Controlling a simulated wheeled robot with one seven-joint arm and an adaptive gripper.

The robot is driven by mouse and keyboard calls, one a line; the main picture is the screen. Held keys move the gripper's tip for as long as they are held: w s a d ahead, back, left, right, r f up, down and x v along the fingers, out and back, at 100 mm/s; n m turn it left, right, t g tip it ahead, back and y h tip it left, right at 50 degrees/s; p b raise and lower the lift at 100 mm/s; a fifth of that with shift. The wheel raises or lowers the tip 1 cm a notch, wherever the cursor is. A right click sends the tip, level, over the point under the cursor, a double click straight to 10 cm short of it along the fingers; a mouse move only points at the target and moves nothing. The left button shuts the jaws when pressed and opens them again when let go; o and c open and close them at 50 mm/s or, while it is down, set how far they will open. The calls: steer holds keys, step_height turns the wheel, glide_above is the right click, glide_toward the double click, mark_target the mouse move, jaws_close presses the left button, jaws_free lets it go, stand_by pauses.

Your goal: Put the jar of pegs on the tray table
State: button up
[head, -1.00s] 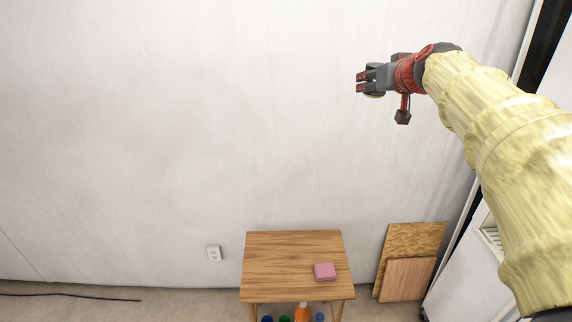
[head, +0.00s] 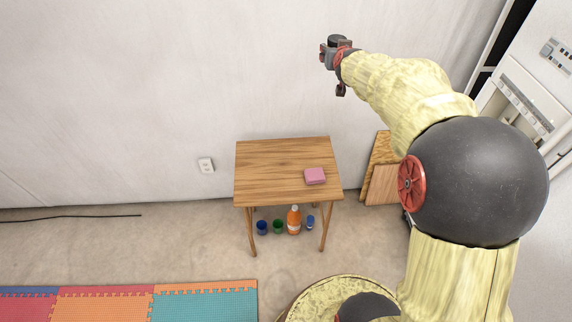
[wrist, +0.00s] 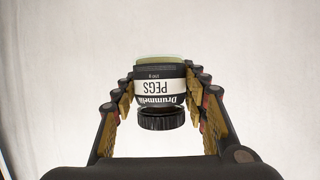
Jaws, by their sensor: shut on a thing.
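The jar of pegs (wrist: 158,88) is between the two fingers of my gripper (wrist: 160,96) in the wrist view. Its white label reads PEGS upside down, and its black ribbed lid points to the bottom of that picture. My gripper (head: 330,53) is shut on the jar, high before the wall in the head view; the jar is hard to make out there. The tray table (head: 262,165) is a small wooden table below my gripper, apart from it. A pink block (head: 315,176) lies on its right part.
Under the table stand an orange bottle (head: 294,220), a blue cup (head: 262,227), a green cup (head: 278,226) and another blue item (head: 310,222). Wooden boards (head: 384,185) lean at the wall to the right. Foam mats (head: 150,300) lie front left. The table's left half is clear.

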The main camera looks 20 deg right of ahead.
steer(key=f, duration=0.2)
steer(key=shift+w+a+f, duration=0.2)
steer(key=shift+a+f, duration=0.15)
steer(key=shift+f, duration=0.05)
steer(key=s+a+f+n+y+b, duration=0.1)
steer(key=s+a+f, duration=0.2)
steer(key=a+f, duration=0.7)
steer(key=s+a+f+n+t+y+b, duration=0.1)
steer(key=s+a+f+y+b, duration=0.3)
steer(key=f, duration=0.9)
steer(key=s+a+f+n+h+p, duration=0.1)
steer(key=s+a+f+n, duration=0.15)
steer(key=a+f, duration=0.8)
steer(key=b, duration=0.5)
glide_above(255, 178)
steer(key=s, duration=0.1)
steer(key=shift+m, duration=0.45)
steer(key=f, duration=1)
steer(key=shift+s+d, duration=0.2)
steer(key=shift+w+a+f+b, duration=0.15)
steer(key=shift+w+f+b, duration=0.1)
steer(key=shift+w+b, duration=0.15)
steer(key=shift+w+a+f+b, duration=0.1)
steer(key=shift+w+f+b, duration=0.1)
steer(key=shift+f+b, duration=0.6)
steer(key=shift+w+a+f+b, duration=0.15)
steer(key=shift+f+b, duration=0.1)
steer(key=shift+f, duration=0.9)
steer(key=shift+d, duration=0.1)
